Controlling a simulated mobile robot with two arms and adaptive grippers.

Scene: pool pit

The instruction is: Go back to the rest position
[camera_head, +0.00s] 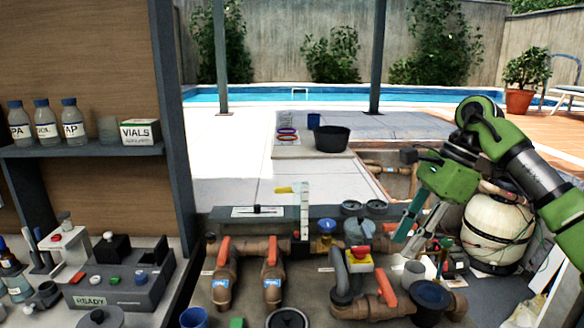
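My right arm comes in from the right edge, green and black. My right gripper (406,246) points down and left over the pipework, left of the white round tank. Its two fingers, one teal and one grey, stand apart with nothing seen between them. My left arm and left gripper are not in view.
The white tank (496,228) stands close behind my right arm. A black tub (331,138) sits on the far slab. A shelf with bottles (72,118) stands left.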

